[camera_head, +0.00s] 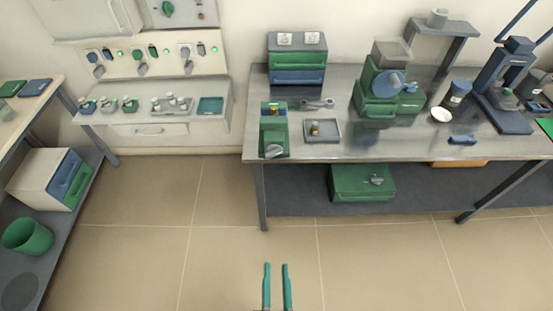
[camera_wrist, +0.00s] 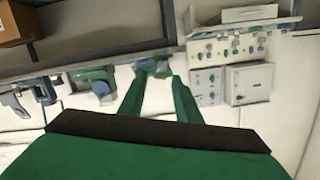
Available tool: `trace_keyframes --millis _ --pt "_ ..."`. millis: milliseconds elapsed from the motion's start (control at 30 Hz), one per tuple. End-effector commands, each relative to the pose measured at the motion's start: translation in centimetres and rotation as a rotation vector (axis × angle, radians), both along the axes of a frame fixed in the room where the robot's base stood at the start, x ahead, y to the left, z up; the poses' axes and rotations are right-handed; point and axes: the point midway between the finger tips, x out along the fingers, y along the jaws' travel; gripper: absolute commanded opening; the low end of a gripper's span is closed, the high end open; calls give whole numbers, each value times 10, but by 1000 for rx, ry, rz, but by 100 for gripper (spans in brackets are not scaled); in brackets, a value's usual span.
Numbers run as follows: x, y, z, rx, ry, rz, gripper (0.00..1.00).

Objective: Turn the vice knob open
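A small green device (camera_head: 274,130) with a grey knob (camera_head: 274,151) on its front stands at the front left corner of the metal workbench. It looks like the vice, but I cannot tell for sure. My gripper (camera_head: 276,265) is open and empty, its two teal fingers apart over the floor, in front of the bench and clear of the device. In the wrist view my gripper (camera_wrist: 160,76) spreads its green fingers, and a small green object (camera_wrist: 153,68), probably the same device, shows far off between the tips. The knob cannot be made out there.
A small tray (camera_head: 322,131) lies right of the device on the metal workbench (camera_head: 345,150). A green machine with a blue disc (camera_head: 390,84) stands further right. A switch panel (camera_head: 150,62) is on the left wall. A green bin (camera_head: 27,237) sits lower left. The tiled floor is clear.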

Motion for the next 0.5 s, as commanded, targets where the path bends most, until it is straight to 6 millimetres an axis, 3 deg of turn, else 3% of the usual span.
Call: trace_keyframes --millis 33,233,500 --pt "21 0 -3 43 -18 -4 30" --pt "98 0 -9 235 -62 -26 30" --pt "202 1 4 491 -116 -54 30"
